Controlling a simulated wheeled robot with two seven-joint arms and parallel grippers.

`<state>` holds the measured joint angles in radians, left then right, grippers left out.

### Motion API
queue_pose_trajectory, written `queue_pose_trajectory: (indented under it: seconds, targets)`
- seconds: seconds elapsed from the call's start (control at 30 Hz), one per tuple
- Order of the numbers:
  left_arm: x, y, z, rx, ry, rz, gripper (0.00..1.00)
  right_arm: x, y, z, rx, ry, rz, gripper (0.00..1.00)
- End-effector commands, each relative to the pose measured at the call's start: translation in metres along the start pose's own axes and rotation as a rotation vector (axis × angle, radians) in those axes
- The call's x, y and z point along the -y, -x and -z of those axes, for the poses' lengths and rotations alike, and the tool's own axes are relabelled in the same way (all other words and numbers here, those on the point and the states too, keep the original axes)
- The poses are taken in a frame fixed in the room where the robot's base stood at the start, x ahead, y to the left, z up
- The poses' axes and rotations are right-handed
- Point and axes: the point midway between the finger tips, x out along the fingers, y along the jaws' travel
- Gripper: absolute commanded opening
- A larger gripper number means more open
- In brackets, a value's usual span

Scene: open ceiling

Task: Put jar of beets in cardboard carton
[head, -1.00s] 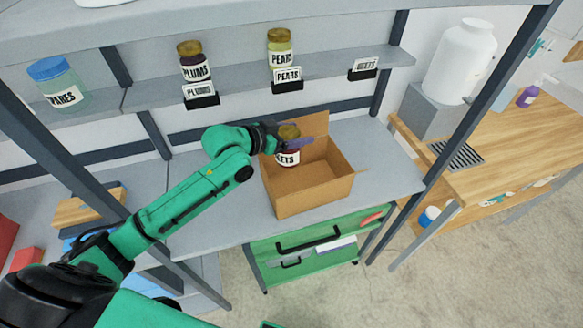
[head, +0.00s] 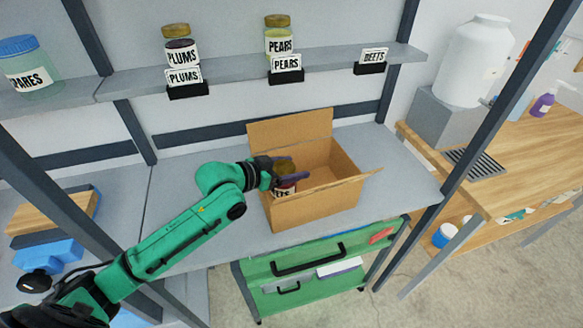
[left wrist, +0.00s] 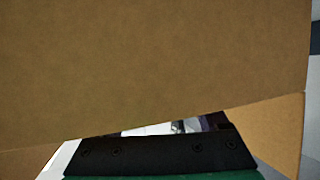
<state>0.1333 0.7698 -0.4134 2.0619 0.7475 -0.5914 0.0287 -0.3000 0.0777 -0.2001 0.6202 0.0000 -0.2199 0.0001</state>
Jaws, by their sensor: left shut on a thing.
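The jar of beets (head: 284,183) has a gold lid and a white label, partly hidden by my gripper and by the carton's near left wall. My left gripper (head: 284,172) is shut on the jar at its upper part. The jar is at the left end of the open cardboard carton (head: 322,212), with its lower part inside or behind the carton's wall; whether it touches the bottom I cannot tell. In the left wrist view, carton cardboard (left wrist: 160,65) fills most of the picture and the jar is mostly hidden. My right gripper is out of view.
The carton stands on a grey shelf (head: 385,155) with its flaps open. Above it, a jar of plums (head: 181,50), a jar of pears (head: 279,40) and an empty-spaced beets label (head: 374,57) line the upper shelf. A dark upright post (head: 482,120) stands right of the carton.

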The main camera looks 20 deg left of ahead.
Motion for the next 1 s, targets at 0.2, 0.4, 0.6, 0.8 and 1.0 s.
queue_pose_trajectory:
  seconds: [0.2, 0.4, 0.6, 0.8, 1.0]
  targets:
    - [0.000, -0.002, -0.005, -0.004, -0.001, 0.001, 0.00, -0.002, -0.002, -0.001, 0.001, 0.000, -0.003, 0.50]
    - [0.000, -0.003, -0.008, 0.001, 0.001, 0.000, 1.00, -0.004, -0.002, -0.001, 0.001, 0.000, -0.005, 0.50]
    - [0.000, -0.003, -0.008, 0.001, 0.001, 0.000, 1.00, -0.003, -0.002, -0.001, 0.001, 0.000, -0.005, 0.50]
    - [0.000, 0.003, 0.007, -0.002, -0.001, 0.000, 1.00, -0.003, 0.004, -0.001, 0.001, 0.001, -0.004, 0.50]
    - [0.001, 0.044, -0.002, 0.007, -0.002, 0.003, 1.00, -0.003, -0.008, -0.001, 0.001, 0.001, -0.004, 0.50]
